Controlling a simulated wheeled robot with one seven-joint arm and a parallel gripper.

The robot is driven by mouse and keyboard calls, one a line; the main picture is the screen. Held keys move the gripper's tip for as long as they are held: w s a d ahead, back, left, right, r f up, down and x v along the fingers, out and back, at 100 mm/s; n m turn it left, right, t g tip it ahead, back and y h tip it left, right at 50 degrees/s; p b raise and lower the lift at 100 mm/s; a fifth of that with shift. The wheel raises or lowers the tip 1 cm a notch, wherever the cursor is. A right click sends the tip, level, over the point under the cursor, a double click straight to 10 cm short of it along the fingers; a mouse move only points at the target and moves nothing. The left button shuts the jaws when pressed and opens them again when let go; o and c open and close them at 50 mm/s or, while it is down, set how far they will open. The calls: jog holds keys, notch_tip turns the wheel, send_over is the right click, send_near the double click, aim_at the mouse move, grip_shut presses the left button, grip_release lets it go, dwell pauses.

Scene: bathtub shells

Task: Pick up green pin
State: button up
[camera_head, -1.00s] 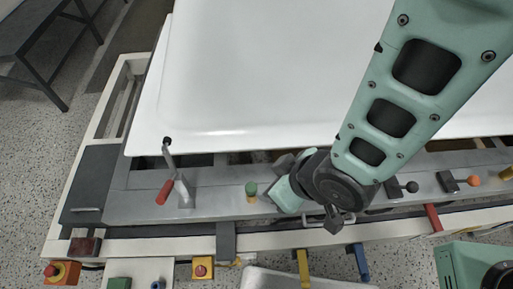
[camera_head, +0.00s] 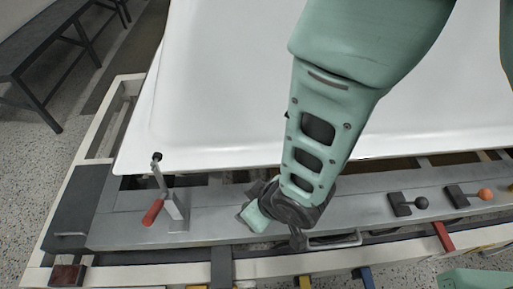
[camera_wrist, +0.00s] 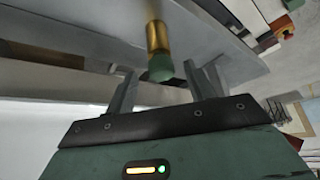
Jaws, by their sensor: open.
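The green pin (camera_wrist: 159,62) shows in the wrist view as a brass cylinder with a green end, standing out from a grey rail surface. Its green end lies between the fingertips of my gripper (camera_wrist: 160,78), or just beyond them; I cannot tell the exact depth. My gripper is open, with a finger on each side and no visible contact with the pin. In the head view, my gripper (camera_head: 252,217) is over the grey rail (camera_head: 120,230), and the pin is hidden behind it.
A white tub shell (camera_head: 220,110) lies behind the rail. A red-handled toggle clamp (camera_head: 168,200) stands left of my gripper. To the right are levers with a black knob (camera_head: 421,203) and an orange knob (camera_head: 485,194). The rail between the clamp and my gripper looks clear.

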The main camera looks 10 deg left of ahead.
jog(key=shift+x, duration=1.9)
jog(key=c, duration=1.1)
jog(key=shift+o, duration=0.2)
